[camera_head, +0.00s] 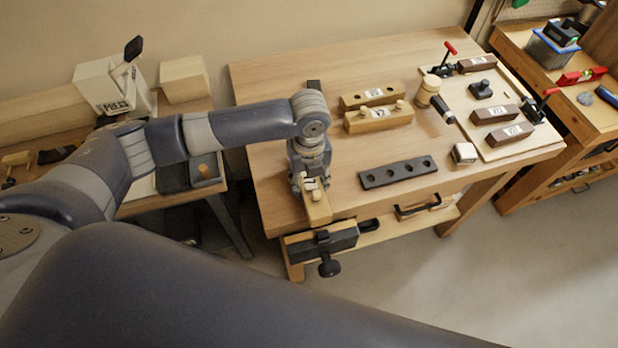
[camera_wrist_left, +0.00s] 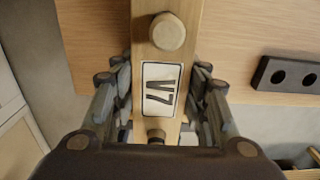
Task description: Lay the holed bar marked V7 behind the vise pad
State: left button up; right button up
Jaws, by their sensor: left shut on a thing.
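The bar marked V7 (camera_wrist_left: 160,90) is pale wood with a white label and round wooden knobs; I see no open holes in it. In the head view its near end (camera_head: 319,210) shows below my left gripper (camera_head: 312,185), over the bench's front left corner. My left gripper (camera_wrist_left: 160,105) is shut on it, with fingers on both sides of the label. A black vise (camera_head: 320,241) with a screw knob is on the bench's front edge, just below the bar's end in the picture. I cannot tell whether the bar touches the bench. My right gripper is out of view.
A dark bar with holes (camera_head: 398,172) lies right of the gripper. Bare bench top (camera_head: 265,75) shows at the back left.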

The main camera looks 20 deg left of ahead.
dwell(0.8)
pick_arm(q)
jog(key=shift+p, duration=0.4)
jog(key=shift+p, duration=0.45)
jog(key=shift+f, duration=0.4)
dwell(0.7)
jog(key=shift+f, duration=1.2)
dwell(1.3)
jog(key=o, duration=1.4)
jog(key=shift+c, duration=0.2)
